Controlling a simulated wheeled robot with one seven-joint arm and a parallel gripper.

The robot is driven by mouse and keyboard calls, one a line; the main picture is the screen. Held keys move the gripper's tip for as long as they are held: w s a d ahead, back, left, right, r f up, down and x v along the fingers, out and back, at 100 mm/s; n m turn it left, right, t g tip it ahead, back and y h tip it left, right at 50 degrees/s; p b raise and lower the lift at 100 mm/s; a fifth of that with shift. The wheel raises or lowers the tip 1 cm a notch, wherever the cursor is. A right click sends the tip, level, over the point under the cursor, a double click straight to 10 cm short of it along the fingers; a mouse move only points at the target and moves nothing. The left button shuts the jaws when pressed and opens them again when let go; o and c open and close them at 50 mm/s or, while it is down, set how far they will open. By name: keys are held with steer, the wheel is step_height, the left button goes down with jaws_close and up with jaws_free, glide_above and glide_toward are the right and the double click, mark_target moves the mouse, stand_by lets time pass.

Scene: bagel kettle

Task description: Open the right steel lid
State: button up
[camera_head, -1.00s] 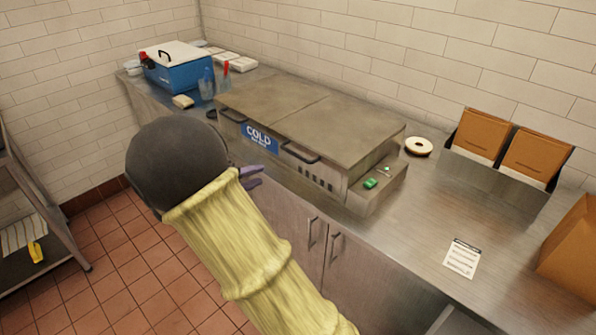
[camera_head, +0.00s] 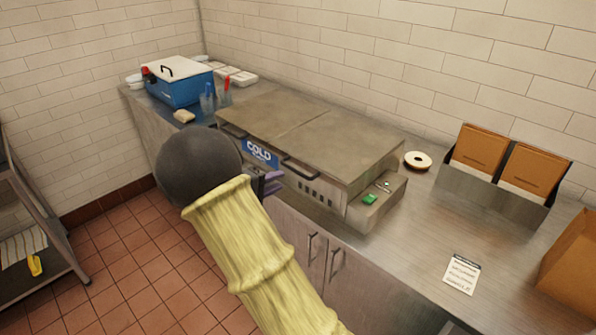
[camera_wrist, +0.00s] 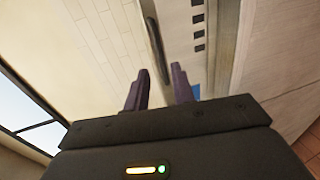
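The right steel lid (camera_head: 345,145) lies flat and closed on the cold unit. Its dark bar handle (camera_head: 300,168) is at the front edge, and a dark bar that looks like this handle shows in the wrist view (camera_wrist: 155,45). My gripper (camera_head: 273,183) is in front of the unit, just left of and slightly below that handle. In the wrist view my gripper's two purple-grey fingers (camera_wrist: 159,86) are apart, with the handle beyond the fingertips and nothing held. My arm hides part of the unit's front.
The left steel lid (camera_head: 270,110) is also closed. A green item (camera_head: 369,198) sits on the unit's right ledge. A bagel (camera_head: 417,160) and a bin with brown boards (camera_head: 490,195) stand to the right. A blue cooler (camera_head: 178,85) is at the back left.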

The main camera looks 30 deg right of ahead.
mark_target(297, 173)
steer(key=p+x, duration=0.1)
steer(key=x, duration=0.8)
steer(key=shift+d+p, duration=0.2)
steer(key=shift+p, duration=0.15)
steer(key=shift+c, duration=0.5)
jaws_close()
